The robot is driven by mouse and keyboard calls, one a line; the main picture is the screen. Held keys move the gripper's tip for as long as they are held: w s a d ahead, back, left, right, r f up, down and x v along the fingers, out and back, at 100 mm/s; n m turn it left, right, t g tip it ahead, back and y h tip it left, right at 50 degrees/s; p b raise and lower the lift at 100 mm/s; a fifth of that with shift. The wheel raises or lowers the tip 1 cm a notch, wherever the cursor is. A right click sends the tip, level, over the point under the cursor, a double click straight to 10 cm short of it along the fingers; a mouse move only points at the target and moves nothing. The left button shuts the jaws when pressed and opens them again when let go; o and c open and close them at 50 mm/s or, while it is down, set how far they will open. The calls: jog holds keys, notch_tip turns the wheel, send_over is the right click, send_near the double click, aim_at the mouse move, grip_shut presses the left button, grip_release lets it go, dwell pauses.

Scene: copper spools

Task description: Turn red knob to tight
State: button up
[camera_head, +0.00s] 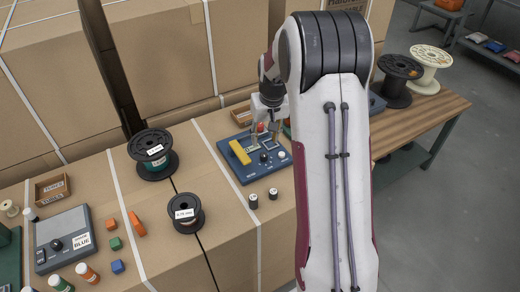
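A blue panel (227,163) lies on the cardboard-covered surface near the middle of the view. The red knob (261,128) shows as a small red patch near the panel's far side, partly hidden by my gripper (266,134). My gripper points down over that far part of the panel, with its fingers near the red knob. Whether the fingers touch the knob is too small to tell. The panel also carries a yellow block-like part (239,152), a black knob (264,158) and a white knob (282,154). The tight mark cannot be read.
Two black spools (152,172) and (188,226) stand left of the panel. A grey box (66,260) and coloured blocks lie at lower left. Large cartons (150,60) rise behind. My arm hides the right side.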

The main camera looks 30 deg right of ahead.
jog(key=s+a+r, duration=0.8)
jog(key=s, duration=0.3)
jog(key=shift+s+a+r+g, duration=0.15)
jog(key=shift+r+g, duration=0.1)
jog(key=shift+g, duration=0.05)
dwell(0.3)
dwell(0.4)
jog(key=shift+m, duration=0.4)
jog(key=w+d+f, duration=0.2)
jog(key=w+f, duration=0.1)
jog(key=w, duration=0.1)
jog(key=w+d+f, duration=0.5)
jog(key=w+f, duration=0.1)
jog(key=w, duration=0.1)
jog(key=shift+w+d, duration=0.3)
jog(key=shift+d, duration=0.1)
jog(key=w+d+r+t+h, duration=0.1)
jog(key=w+d, duration=0.3)
jog(key=w, duration=0.5)
jog(key=shift+w+d+r+m+t+h, duration=0.25)
jog(key=shift+d+m+t+h, duration=0.1)
jog(key=shift+t, duration=0.45)
